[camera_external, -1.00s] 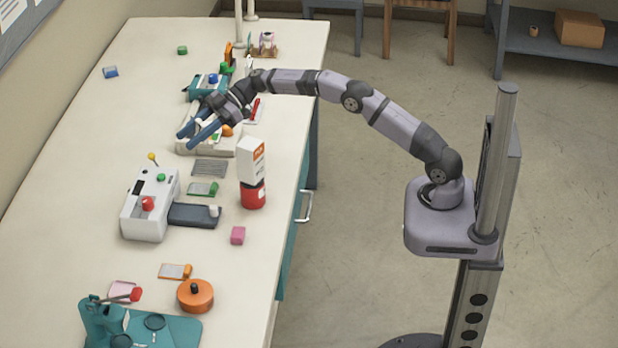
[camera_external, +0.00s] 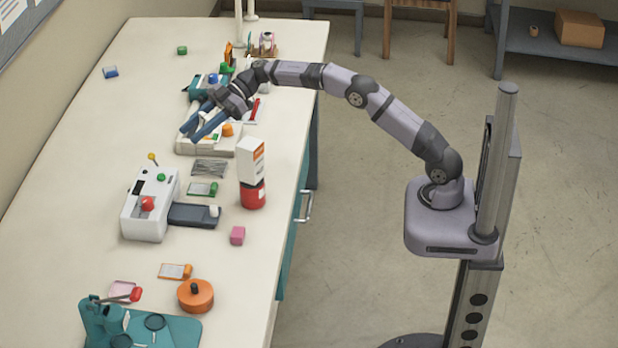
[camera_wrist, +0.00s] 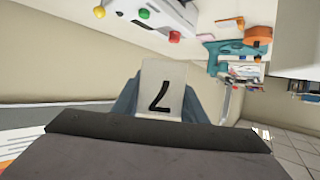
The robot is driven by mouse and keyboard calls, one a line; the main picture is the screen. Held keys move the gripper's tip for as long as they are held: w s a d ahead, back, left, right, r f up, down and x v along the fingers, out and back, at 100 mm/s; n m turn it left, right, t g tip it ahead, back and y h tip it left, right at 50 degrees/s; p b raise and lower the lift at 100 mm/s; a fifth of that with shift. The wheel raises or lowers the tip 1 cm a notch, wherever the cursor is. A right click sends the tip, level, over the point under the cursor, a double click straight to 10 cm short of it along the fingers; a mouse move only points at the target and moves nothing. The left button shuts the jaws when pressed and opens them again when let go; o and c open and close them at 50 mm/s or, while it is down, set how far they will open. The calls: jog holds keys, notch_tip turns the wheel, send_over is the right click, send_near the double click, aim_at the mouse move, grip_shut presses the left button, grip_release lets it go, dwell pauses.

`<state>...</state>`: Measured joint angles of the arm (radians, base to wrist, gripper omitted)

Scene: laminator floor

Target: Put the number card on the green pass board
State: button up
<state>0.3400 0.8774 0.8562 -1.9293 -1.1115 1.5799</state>
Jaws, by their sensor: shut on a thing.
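The number card (camera_wrist: 162,88) is a pale card with a dark figure like a 7, held between my blue fingertips in the wrist view. My gripper (camera_external: 190,136) is shut on it, above the pale machine at the far middle of the bench. I cannot make out the card clearly in the external view. The green pass board (camera_external: 202,189) is a small green-and-white board lying flat on the bench, nearer the camera than my gripper and apart from it.
A dark wire rack (camera_external: 210,168) lies between my gripper and the green board. A white box on a red can (camera_external: 253,192) stands to the right. A white machine (camera_external: 150,205) with a red knob stands left. An orange board (camera_external: 174,271) lies nearer. The bench's left side is mostly clear.

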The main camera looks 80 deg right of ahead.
jog(key=shift+f, duration=0.1)
send_over(202, 195)
notch_tip(202, 195, down, 13)
jog(key=shift+f+b, duration=0.2)
jog(key=shift+b, duration=0.15)
jog(key=shift+f, duration=0.1)
jog(key=shift+f, duration=2.1)
jog(key=shift+f, duration=0.2)
jog(key=o, duration=1.1)
jog(key=shift+r, duration=0.1)
